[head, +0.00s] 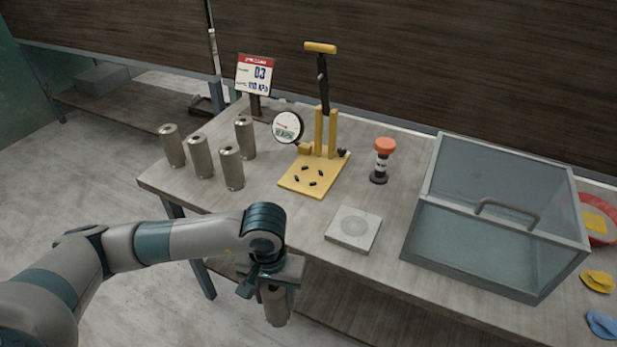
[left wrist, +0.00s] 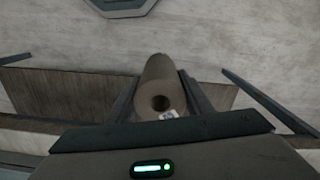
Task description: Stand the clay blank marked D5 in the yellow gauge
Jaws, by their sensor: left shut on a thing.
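The yellow gauge (head: 326,178) stands on the table, with two upright posts, a round dial at its left and a tall lever with a yellow handle. Nothing stands between me and its base plate. My left gripper (head: 272,284) is shut on a grey-brown clay cylinder (head: 275,306), in front of the table's front edge and lower than its top. In the left wrist view this cylinder (left wrist: 159,75) lies between the fingers, its holed end toward the camera. A small mark shows near that end but cannot be read, so I cannot tell if it is D5. My right gripper is out of view.
Several similar clay cylinders (head: 201,157) stand at the table's left end. A sign (head: 257,74) stands behind them. A square grey plate (head: 353,229) lies near the front edge. A red-topped tool (head: 383,148) stands right of the gauge. A glass-lidded box (head: 490,245) fills the right.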

